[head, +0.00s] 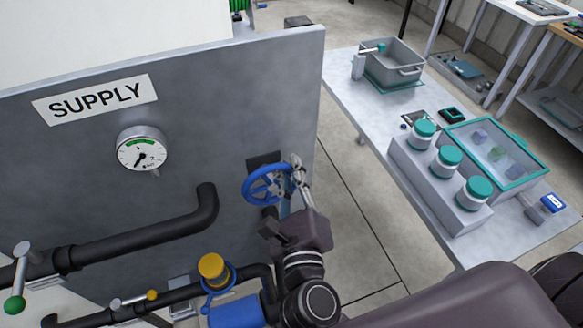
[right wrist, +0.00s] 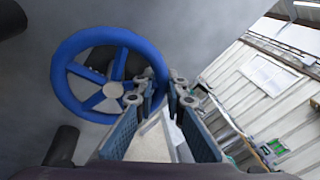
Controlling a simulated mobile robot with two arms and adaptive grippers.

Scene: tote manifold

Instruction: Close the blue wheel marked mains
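The blue wheel (head: 262,186) is mounted on the grey panel, near its right edge. It also shows in the right wrist view (right wrist: 72,50), with its spokes and hub facing the camera. No "mains" marking is readable; a dark plate behind the wheel is partly covered. My right gripper (head: 297,172) is at the wheel's right side. In the right wrist view its two fingers (right wrist: 163,90) stand apart, with the wheel's right rim at the fingertips, partly hidden by the left finger. I cannot tell whether they touch it. My left gripper is not in view.
The grey panel (head: 75,155) carries a SUPPLY label (head: 95,99), a gauge (head: 142,149) and dark pipes (head: 130,240). Below are a green-knobbed lever (head: 15,303) and a yellow cap (head: 213,268). A table (head: 345,85) with teal-lidded jars (head: 446,160) and bins stands right, beyond open floor.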

